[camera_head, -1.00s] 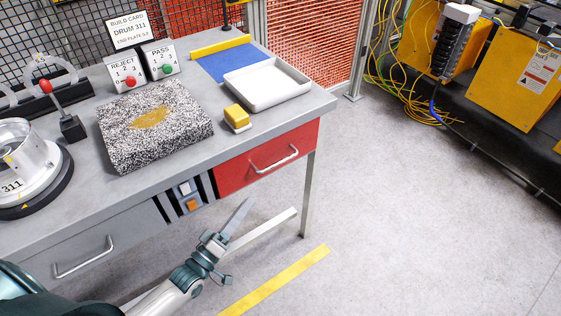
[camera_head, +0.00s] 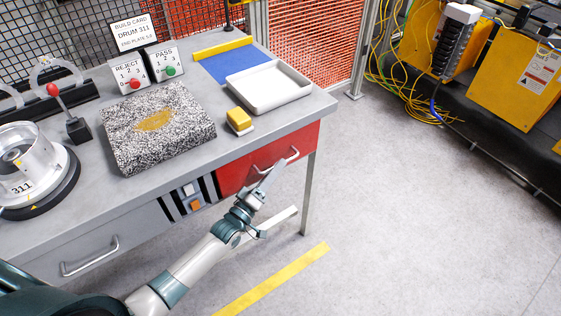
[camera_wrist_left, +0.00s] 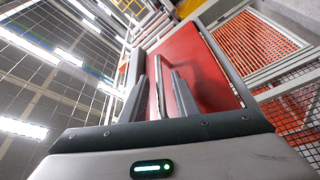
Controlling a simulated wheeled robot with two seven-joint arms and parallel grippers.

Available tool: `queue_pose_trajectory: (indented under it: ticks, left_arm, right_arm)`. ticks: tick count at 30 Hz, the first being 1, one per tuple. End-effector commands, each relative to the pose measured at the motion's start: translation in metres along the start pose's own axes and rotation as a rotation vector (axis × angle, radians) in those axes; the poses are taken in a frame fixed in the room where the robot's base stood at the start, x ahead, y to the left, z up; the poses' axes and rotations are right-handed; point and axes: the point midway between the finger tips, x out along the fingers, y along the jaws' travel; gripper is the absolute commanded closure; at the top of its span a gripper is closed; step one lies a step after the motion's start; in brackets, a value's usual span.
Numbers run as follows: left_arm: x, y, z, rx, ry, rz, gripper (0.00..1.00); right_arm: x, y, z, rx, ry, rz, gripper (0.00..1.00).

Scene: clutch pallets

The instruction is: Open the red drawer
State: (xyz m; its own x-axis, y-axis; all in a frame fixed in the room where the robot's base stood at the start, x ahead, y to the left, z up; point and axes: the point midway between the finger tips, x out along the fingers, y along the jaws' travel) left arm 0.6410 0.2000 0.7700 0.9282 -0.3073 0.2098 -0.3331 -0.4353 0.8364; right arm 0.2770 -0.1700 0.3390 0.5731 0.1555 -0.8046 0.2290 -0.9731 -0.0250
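The red drawer (camera_head: 233,178) is at the right end of the grey workbench, its front flush with the bench and shut. Its silver bar handle (camera_head: 293,155) is partly hidden behind my left gripper (camera_head: 272,172). In the left wrist view the red drawer front (camera_wrist_left: 207,72) fills the upper middle. There, the two fingers of my left gripper (camera_wrist_left: 160,98) are apart, with the handle bar (camera_wrist_left: 160,84) showing between them. I cannot tell whether either finger touches the bar. My right gripper is not in view.
On the workbench (camera_head: 95,194) are a speckled block (camera_head: 185,138), a yellow-topped item (camera_head: 239,119) and a white tray (camera_head: 268,106). A grey drawer (camera_head: 125,238) is at the left. The floor right of the bench is clear.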

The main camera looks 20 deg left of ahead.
Motion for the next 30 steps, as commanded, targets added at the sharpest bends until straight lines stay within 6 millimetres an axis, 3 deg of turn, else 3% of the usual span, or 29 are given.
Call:
queue_pose_trajectory:
  ticks: [7,18,22,30]
  left_arm:
    - [0.023,0.0,0.0,-0.001,0.0,0.0,0.72]
    - [0.025,0.0,0.0,-0.001,0.0,-0.001,0.72]
    - [0.025,0.0,0.0,-0.001,0.0,-0.001,1.0]
    - [0.025,0.0,0.001,-0.001,0.0,-0.001,1.0]
  right_arm:
    - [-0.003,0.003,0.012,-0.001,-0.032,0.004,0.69]
    - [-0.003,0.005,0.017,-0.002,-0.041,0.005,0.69]
    - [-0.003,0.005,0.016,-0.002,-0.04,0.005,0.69]
    - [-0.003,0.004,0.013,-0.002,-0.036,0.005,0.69]
